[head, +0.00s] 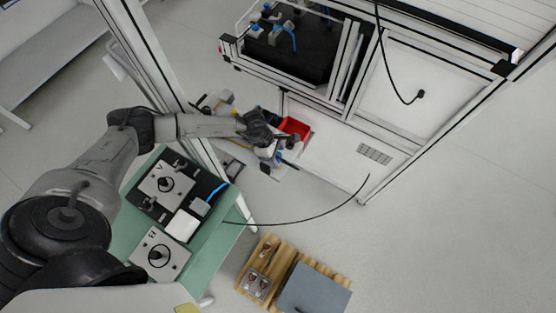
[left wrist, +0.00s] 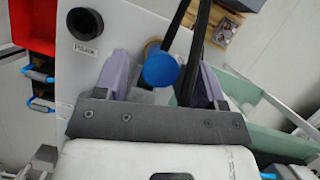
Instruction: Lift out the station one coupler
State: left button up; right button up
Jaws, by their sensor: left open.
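My left gripper (head: 280,154) is at the end of the arm reaching across the head view, beside the red bin. In the left wrist view its two purple fingers (left wrist: 162,64) are spread apart. A round blue end piece (left wrist: 162,69), which looks like the coupler, appears between the fingers in the picture, with dark cable-like parts running up from it. I cannot tell whether either finger touches it. A brass ring (left wrist: 150,47) shows just behind it on a pale panel. In the head view the coupler is too small to make out. My right gripper is not in view.
A red bin (head: 295,127) stands near the gripper. A black socket (left wrist: 85,23) with a label sits on the pale panel. A green bench (head: 232,222) holds plates and boxes. A black cable (head: 300,219) crosses above the floor near a wooden pallet (head: 262,252).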

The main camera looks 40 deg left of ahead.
aim_at(281, 162)
pick_arm(q)
jog(key=b+x, duration=0.1)
jog(key=x, duration=0.2)
jog(key=shift+d+f+b, duration=0.15)
jog(key=shift+b, duration=0.25)
jog(key=shift+c, duration=0.2)
jog(key=c, duration=1)
